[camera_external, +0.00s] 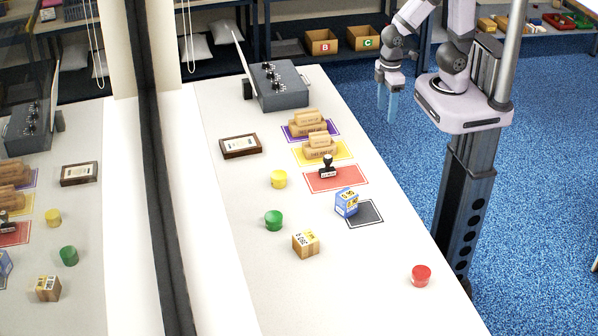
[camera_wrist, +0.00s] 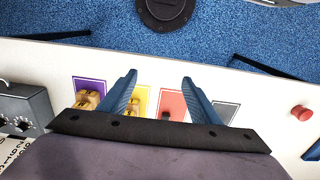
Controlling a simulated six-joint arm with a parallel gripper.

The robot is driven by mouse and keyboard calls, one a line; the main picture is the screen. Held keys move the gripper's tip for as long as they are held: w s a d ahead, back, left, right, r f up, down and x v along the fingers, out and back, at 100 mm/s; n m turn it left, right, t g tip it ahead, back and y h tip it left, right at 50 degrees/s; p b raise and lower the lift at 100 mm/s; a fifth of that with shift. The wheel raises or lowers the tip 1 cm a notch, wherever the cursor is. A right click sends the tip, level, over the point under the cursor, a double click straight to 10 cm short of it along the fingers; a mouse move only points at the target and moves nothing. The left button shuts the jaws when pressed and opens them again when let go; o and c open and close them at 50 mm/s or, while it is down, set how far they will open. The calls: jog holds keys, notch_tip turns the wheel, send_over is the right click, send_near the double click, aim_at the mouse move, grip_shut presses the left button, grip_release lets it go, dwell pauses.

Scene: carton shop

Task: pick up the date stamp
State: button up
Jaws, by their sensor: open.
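The date stamp (camera_external: 328,167) is a small black-handled stamp standing upright on the red mat (camera_external: 350,184) on the table. In the wrist view, the red mat (camera_wrist: 172,101) lies beyond and between my fingers, and a dark part of the stamp (camera_wrist: 167,116) shows just above the gripper's black edge; the rest is hidden. My gripper (camera_external: 388,112) has blue fingers, points down, and is off the table's right side, above the blue floor and apart from the stamp. In the wrist view my gripper (camera_wrist: 160,77) is open and empty.
Wooden blocks (camera_external: 319,149) stand on yellow and purple mats behind the stamp. A blue carton (camera_external: 346,204) is in front, by a dark mat (camera_external: 372,214). Yellow (camera_external: 279,179), green (camera_external: 274,220) and red (camera_external: 420,275) round items, a brown box (camera_external: 305,244) and a grey console (camera_external: 280,88) are around.

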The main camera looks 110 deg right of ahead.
dwell(0.4)
jog(key=c, duration=0.3)
